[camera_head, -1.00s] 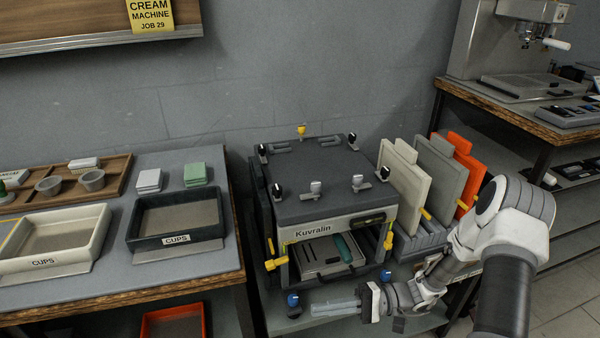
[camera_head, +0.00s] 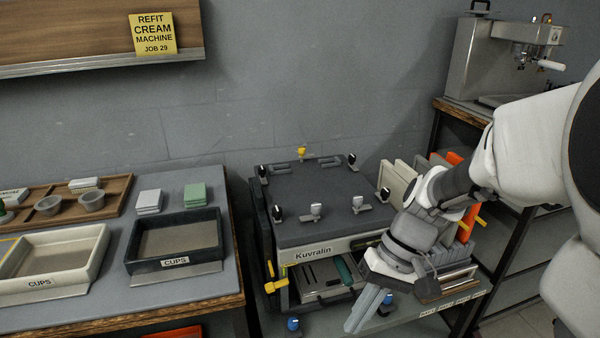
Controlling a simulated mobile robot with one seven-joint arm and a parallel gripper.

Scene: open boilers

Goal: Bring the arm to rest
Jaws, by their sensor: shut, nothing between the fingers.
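My gripper (camera_head: 366,311) is in front of the right side of the Kuvralin machine (camera_head: 325,205), in the lower middle of the view. Its long grey fingers point down and to the left, shut together with nothing between them. My arm reaches in from the right edge and hides part of the machine's front right corner and the panels beside it. The machine has a dark top with several small clamps. Its front bay is open and shows a tray with a green part (camera_head: 344,270).
Upright cream panels (camera_head: 397,176) and orange panels (camera_head: 454,158) stand right of the machine, partly behind my arm. At left, a bench holds a white cups tray (camera_head: 55,283) and a dark cups tray (camera_head: 172,262). An espresso machine (camera_head: 500,55) stands at back right.

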